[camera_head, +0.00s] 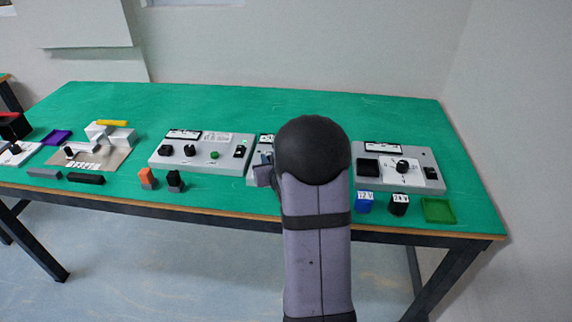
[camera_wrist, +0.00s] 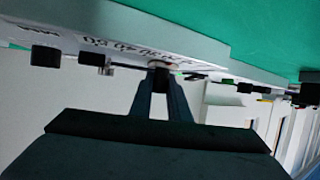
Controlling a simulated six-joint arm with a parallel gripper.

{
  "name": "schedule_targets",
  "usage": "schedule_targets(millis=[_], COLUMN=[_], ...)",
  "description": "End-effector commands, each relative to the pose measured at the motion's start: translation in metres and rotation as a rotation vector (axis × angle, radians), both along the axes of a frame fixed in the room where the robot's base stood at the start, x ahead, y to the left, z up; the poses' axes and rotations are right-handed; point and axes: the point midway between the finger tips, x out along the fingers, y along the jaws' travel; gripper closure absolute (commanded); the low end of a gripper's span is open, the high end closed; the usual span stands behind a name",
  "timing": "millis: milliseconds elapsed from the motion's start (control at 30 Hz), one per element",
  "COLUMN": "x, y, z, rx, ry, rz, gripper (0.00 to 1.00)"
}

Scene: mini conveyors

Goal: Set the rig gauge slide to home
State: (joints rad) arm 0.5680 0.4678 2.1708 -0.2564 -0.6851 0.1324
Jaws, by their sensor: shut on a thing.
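The rig gauge is a grey panel (camera_head: 256,181) in the middle of the bench, mostly hidden behind my arm in the head view. In the wrist view its pale face carries a printed number scale (camera_wrist: 125,47), seen at a steep slant and upside down. My gripper (camera_wrist: 160,84) has its two dark fingers shut on a small black knob (camera_wrist: 159,76) by the scale, which looks like the slide's handle. In the head view only a bit of my gripper (camera_head: 264,173) shows left of the arm. The slide's exact reading cannot be made out.
A grey panel with knobs and a green button (camera_head: 214,155) stands to the left, another with a dial (camera_head: 403,166) to the right. Blue (camera_head: 364,203) and black (camera_head: 399,205) blocks and a green tray (camera_head: 438,210) lie near the front edge. The bench's back is clear.

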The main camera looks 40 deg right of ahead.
Motion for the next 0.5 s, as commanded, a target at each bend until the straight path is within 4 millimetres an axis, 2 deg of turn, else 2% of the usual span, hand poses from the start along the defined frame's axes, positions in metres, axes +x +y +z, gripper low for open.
schedule_targets(millis=[33, 200, 500], x=[0.011, 0.026, 0.029], y=[0.010, 0.026, 0.030], z=[-0.002, 0.000, 0.002], rx=[-0.006, -0.004, -0.002], ry=[-0.005, -0.005, -0.003], rz=[0.007, 0.004, 0.006], gripper=[1.00, 1.00, 1.00])
